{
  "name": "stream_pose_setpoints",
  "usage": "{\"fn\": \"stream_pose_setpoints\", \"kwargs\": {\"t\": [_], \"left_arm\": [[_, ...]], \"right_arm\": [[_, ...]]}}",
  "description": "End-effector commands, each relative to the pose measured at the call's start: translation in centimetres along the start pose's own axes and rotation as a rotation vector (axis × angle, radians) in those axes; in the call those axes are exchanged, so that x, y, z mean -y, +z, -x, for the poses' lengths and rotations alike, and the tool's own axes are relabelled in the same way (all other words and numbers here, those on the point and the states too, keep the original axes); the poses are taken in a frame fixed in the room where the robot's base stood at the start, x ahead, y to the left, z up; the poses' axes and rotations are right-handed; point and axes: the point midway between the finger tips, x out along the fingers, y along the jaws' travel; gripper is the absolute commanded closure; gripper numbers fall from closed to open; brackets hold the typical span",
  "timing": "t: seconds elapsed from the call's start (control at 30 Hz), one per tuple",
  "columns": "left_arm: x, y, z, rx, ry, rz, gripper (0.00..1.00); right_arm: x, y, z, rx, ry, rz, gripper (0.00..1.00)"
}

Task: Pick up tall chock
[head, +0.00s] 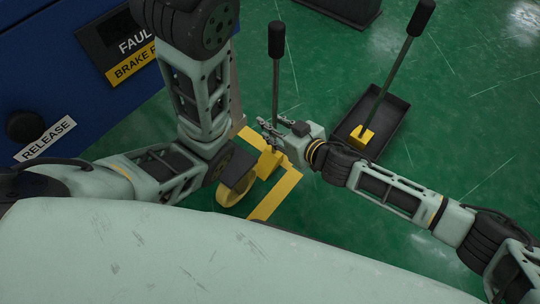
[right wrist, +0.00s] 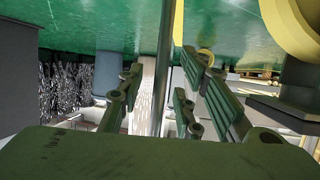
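A yellow chock (head: 268,163) stands on the green floor in the middle of the head view. Its thin upright pole (head: 276,85) ends in a black grip (head: 276,40). A second yellow chock (head: 362,137) with a tilted pole and black grip (head: 421,17) sits in a black tray (head: 392,120) to the right. My right gripper (head: 270,129) is at the lower pole of the middle chock. In the right wrist view the pole (right wrist: 166,60) stands between the parted fingers (right wrist: 160,100), with gaps beside it. My left gripper is out of view.
A blue cabinet (head: 50,75) with labels stands at the left. Green floor (head: 455,110) is clear at the right.

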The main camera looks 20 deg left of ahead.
Motion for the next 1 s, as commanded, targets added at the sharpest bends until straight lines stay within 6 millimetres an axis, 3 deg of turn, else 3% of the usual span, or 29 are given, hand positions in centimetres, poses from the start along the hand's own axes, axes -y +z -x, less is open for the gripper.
{"fn": "stream_pose_setpoints", "kwargs": {"t": [0.17,0.5,1.0], "left_arm": [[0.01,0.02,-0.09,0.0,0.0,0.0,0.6],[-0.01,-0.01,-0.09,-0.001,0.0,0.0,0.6],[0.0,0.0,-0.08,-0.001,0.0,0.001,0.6]], "right_arm": [[0.0,-0.02,0.05,0.001,0.0,0.0,0.69],[-0.01,0.01,0.07,0.001,0.0,0.0,0.99],[-0.04,0.04,0.08,0.001,0.001,0.002,1.0]]}}
